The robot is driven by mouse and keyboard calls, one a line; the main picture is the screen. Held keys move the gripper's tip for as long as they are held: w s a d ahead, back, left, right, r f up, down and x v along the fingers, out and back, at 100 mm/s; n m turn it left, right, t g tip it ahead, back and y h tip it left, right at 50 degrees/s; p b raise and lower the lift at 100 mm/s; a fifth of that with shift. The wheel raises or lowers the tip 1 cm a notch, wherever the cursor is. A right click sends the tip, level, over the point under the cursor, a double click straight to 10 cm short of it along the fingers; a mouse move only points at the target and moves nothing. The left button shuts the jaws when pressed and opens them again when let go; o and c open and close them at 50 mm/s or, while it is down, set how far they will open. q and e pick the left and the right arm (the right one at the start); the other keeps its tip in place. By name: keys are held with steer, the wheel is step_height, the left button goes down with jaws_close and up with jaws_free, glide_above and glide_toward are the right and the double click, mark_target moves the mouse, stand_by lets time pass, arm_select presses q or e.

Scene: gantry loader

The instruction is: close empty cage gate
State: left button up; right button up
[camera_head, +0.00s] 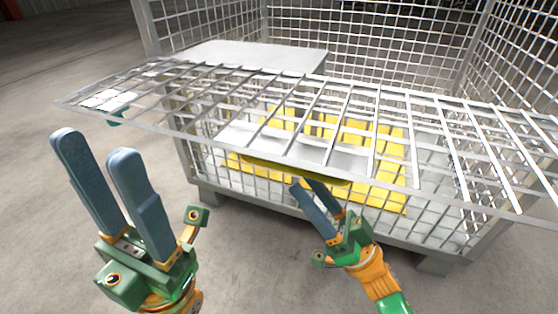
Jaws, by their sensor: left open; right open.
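The cage gate (330,110) is a wire-mesh panel that sticks out from the cage front, swung partway and roughly level. It belongs to a metal mesh cage (185,165). My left gripper (98,143) is open and empty, in front of the gate's left end and apart from it. My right gripper (309,187) is open near the gate's front edge, by the yellow strip (295,171) at the middle of that edge. I cannot tell whether its fingertips touch the strip. Part of the cage front is hidden behind the gate and my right gripper.
Inside the cage, yellow parts (393,150) and a pale flat surface show through the mesh. A white panel (250,55) lies at the back left inside the cage. The concrete floor (40,215) to the left is clear.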

mark_target(298, 174)
steer(key=x, duration=0.4)
steer(key=shift+r, duration=0.1)
jaws_close()
stand_by(1.3)
